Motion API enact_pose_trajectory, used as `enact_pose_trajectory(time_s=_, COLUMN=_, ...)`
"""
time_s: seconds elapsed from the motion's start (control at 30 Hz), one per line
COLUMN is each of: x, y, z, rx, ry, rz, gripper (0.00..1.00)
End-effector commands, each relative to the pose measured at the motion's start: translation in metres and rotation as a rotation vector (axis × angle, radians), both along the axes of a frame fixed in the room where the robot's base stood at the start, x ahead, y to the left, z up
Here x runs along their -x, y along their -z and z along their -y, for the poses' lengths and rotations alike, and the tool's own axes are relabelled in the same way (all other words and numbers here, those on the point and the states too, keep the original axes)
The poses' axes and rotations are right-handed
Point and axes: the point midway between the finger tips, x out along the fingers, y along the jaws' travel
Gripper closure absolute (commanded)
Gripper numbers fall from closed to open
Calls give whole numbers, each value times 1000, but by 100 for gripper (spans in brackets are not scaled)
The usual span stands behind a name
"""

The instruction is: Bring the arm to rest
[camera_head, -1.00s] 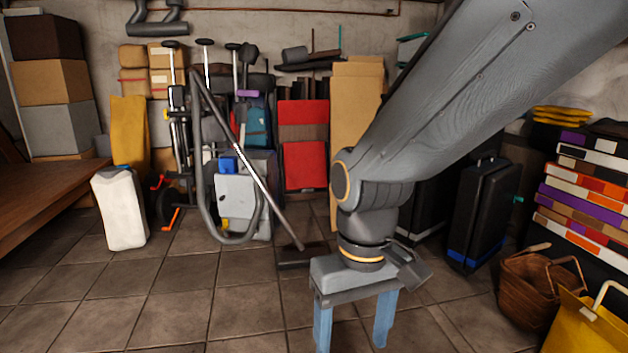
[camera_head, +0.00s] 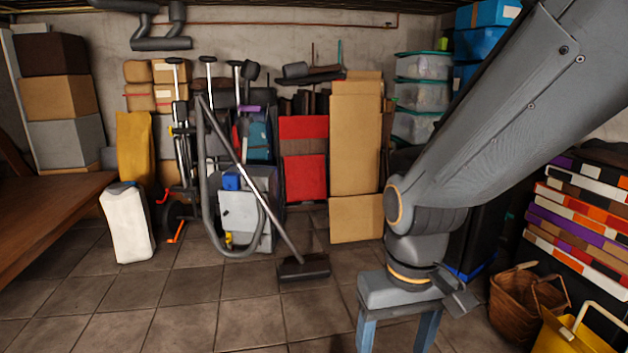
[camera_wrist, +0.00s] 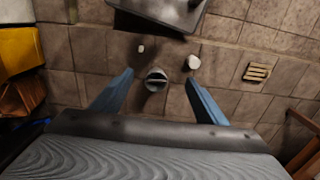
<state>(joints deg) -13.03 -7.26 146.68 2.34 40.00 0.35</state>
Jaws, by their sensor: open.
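My gripper (camera_head: 397,335) hangs at the end of my grey arm in the lower right of the head view, pointing down over the tiled floor. Its two blue fingers stand wide apart; the lower ends are cut off by the picture edge. In the wrist view my gripper (camera_wrist: 158,84) also shows open, with nothing held between the fingers. A small grey round thing (camera_wrist: 156,80) shows between the fingertips, apparently down on the floor. The arm is bent at the wrist and still held out in front of me.
A white canister (camera_head: 127,222), a vacuum cleaner (camera_head: 245,212) and its floor head (camera_head: 303,268) stand left of the arm. A wicker basket (camera_head: 525,300) and yellow container (camera_head: 570,335) are close on the right. A wooden slatted piece (camera_wrist: 258,71) lies on the floor. Front-left floor is clear.

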Motion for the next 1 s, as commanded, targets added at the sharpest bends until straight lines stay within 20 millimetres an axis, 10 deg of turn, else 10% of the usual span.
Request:
enact_pose_trajectory(time_s=0.4, x=10, y=-68, z=54, rx=18, ry=155, rz=-8, gripper=33)
enact_pose_trajectory(time_s=0.83, x=12, y=-80, z=71, rx=23, ry=198, rz=-8, gripper=33)
enact_pose_trajectory(time_s=1.0, x=12, y=-80, z=71, rx=23, ry=198, rz=-7, gripper=58)
